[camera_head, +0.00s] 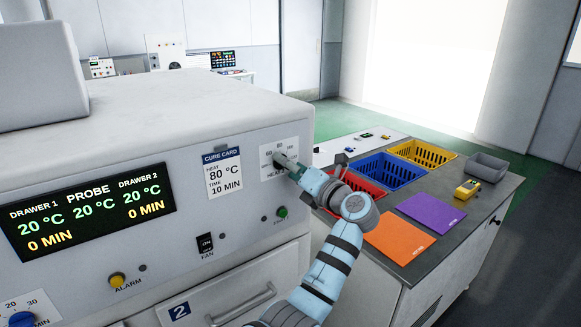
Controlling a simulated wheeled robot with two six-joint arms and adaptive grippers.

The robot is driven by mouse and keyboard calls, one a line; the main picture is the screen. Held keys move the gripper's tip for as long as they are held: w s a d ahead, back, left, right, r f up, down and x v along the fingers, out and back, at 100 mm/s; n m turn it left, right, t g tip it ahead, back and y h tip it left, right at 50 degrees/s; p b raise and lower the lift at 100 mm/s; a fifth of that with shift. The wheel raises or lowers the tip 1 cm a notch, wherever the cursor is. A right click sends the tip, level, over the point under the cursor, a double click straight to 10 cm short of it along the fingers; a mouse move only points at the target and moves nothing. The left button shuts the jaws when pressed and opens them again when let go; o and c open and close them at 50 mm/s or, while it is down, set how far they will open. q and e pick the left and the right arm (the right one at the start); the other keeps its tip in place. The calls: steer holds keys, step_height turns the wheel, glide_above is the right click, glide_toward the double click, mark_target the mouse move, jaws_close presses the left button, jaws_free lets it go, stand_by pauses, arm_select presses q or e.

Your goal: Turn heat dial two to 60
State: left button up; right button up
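A heat dial sits on a white scale plate (294,143) at the right end of the oven's front panel. The plate carries numbers and the word HEAT, partly covered by my gripper. My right gripper (284,162) is at the dial, its fingertips at the knob. The knob is mostly hidden, so I cannot tell its setting or whether the fingers are closed on it. My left gripper is not in view.
The panel also holds a display (88,212) showing 20 °C and 0 MIN, a cure card (222,173) reading 80 °C, 10 MIN, a fan switch (205,244), a green button (282,212) and an alarm button (117,281). Bins, including a blue one (388,171), stand on the right bench.

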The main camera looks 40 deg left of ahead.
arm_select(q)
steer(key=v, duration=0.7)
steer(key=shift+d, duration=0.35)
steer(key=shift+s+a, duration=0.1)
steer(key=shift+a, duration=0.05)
